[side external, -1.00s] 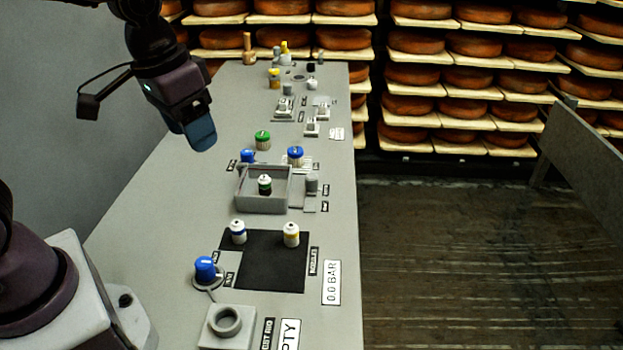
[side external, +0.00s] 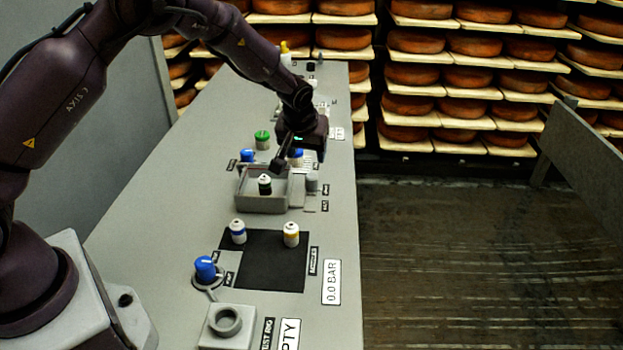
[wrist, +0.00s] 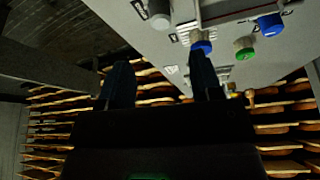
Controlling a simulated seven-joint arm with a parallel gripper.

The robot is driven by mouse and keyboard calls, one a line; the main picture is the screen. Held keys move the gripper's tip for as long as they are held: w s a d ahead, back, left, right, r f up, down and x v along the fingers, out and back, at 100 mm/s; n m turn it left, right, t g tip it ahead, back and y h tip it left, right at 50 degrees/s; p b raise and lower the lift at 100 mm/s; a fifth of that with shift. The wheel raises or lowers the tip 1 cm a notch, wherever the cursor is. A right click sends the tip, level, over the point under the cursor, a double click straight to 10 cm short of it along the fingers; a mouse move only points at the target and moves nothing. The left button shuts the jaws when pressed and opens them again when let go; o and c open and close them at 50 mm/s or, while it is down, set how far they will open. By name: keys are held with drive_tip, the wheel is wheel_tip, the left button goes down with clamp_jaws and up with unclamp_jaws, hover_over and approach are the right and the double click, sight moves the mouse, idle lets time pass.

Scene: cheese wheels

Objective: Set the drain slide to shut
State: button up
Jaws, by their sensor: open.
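A small grey upright knob (side external: 312,183) stands right of the grey tray, between two small black labels; it looks like the drain slide's handle, though the labels are too small to read. In the wrist view a grey knob (wrist: 158,13) shows at the top edge, beside a label, and seems the same one. My gripper (side external: 304,135) hangs above the bench just behind and above the tray and knob. In the wrist view my gripper (wrist: 160,72) is open, its two dark fingers apart with nothing between them. Its fingertips are hard to make out in the side view.
A blue knob (side external: 297,154) is close by my gripper, partly hidden. A green knob (side external: 262,139) and another blue knob (side external: 247,155) stand farther left. A black mat (side external: 272,270) with two small bottles lies in front.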

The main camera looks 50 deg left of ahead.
sight(311, 176)
drive_tip(key=x, duration=1.2)
drive_tip(key=shift+s+d, duration=0.1)
clamp_jaws()
drive_tip(key=shift+s+d, duration=1.6)
drive_tip(key=shift+d, duration=0.05)
unclamp_jaws()
drive_tip(key=shift+r, duration=0.15)
